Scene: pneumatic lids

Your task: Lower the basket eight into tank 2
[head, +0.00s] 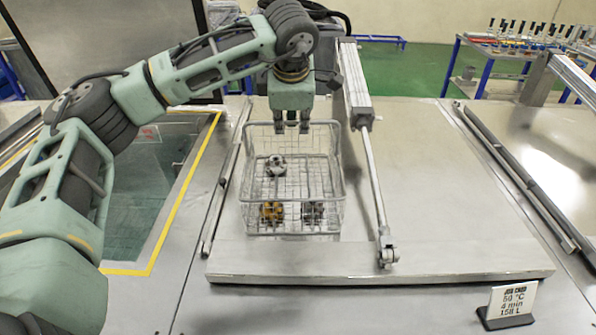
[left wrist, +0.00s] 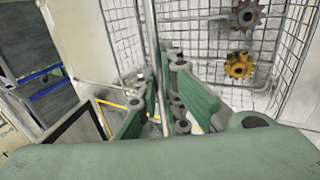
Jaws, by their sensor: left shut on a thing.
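My left gripper (head: 291,127) points down and is shut on the far rim of a wire basket (head: 337,190). The basket appears upright over the left part of a closed metal lid (head: 450,190); whether it touches the lid I cannot tell. It holds a silver part (head: 275,166), an orange gear (head: 271,211) and a dark gear (head: 313,211). In the left wrist view the fingers (left wrist: 168,75) close around a wire bar of the basket (left wrist: 205,70). A tank opening (head: 150,190) with a yellow border lies to the left. No number shows to tell which is tank 2. My right gripper is out of view.
A pneumatic cylinder (head: 355,85) and its rod (head: 374,185) run along the lid, right of the basket. A small sign (head: 508,304) stands at the front right. A blue-framed table (head: 510,45) with several items stands at the back right.

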